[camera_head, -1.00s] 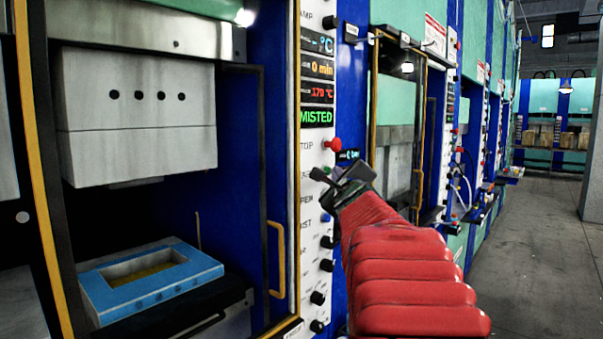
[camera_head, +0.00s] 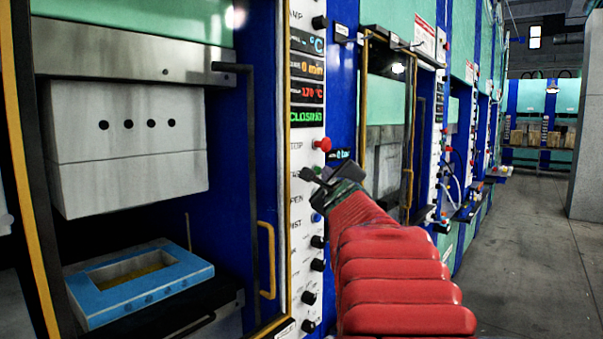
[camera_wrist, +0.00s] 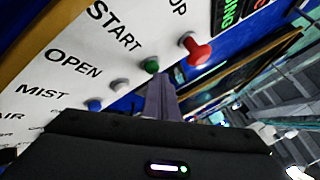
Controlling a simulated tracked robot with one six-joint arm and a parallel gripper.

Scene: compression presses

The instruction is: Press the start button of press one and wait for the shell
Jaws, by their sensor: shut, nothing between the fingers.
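Press one stands open at the left of the head view, with a pale upper block (camera_head: 130,150) above a blue lower mould (camera_head: 140,282). Its control panel display (camera_head: 306,116) reads CLOSING in green. My gripper (camera_head: 314,182) is shut and empty at the panel, below the red stop button (camera_head: 322,144). In the wrist view, the green start button (camera_wrist: 151,65) sits beside the word START, right at the tips of my shut fingers (camera_wrist: 157,82). I cannot tell whether they touch it.
The panel also carries a white open button (camera_wrist: 120,86) and a blue mist button (camera_wrist: 94,105). A second press (camera_head: 388,150) stands to the right, with more presses beyond. The grey floor aisle (camera_head: 530,240) at the right is clear.

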